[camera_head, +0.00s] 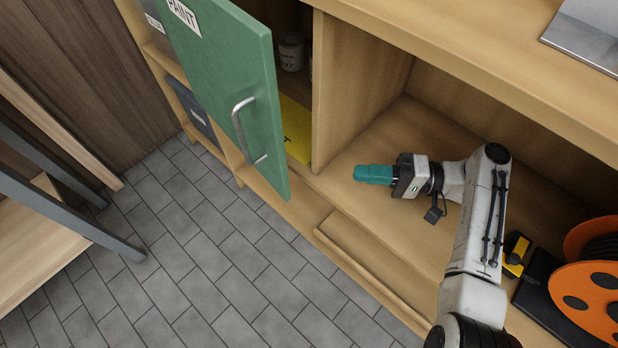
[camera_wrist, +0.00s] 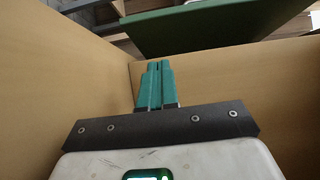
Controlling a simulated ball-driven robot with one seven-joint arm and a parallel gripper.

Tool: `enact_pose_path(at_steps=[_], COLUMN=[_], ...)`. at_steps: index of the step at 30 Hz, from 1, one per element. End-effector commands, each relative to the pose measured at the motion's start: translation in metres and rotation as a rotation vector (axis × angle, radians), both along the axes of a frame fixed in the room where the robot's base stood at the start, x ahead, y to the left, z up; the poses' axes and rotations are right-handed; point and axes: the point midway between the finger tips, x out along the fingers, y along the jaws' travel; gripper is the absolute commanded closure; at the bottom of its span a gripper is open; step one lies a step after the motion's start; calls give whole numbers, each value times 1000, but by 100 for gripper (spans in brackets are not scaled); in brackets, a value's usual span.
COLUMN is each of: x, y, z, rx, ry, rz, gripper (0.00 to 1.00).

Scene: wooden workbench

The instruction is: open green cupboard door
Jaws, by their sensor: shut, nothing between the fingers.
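The green cupboard door (camera_head: 232,85) stands partly open in the head view, swung out over the floor. It has a grey bar handle (camera_head: 240,128) and a white label reading PAINT. In the wrist view the green door (camera_wrist: 200,28) shows beyond the gripper at the top. My gripper (camera_head: 358,173) has teal fingers and is shut and empty. It is inside the open compartment right of the divider, apart from the door and handle. In the wrist view its fingertips (camera_wrist: 158,66) are together. The handle is not seen in the wrist view.
A wooden divider (camera_head: 335,90) stands between my gripper and the paint compartment, which holds a can (camera_head: 291,52) and a yellow item (camera_head: 296,128). An orange cable reel (camera_head: 590,290) and a yellow-black tool (camera_head: 516,254) lie right of my arm. The tiled floor (camera_head: 215,270) is clear.

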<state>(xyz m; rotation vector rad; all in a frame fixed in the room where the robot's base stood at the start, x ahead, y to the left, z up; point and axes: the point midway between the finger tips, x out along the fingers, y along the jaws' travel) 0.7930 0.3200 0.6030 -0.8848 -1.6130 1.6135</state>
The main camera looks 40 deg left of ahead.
Motion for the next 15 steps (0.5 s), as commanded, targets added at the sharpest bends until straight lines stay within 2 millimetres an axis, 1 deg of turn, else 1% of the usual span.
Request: enact_pose_path(at_steps=[5,15], x=[-16,-53], y=[23,80], z=[1,0], rx=[0,0], ry=[0,0], rz=[5,4], gripper=[100,100])
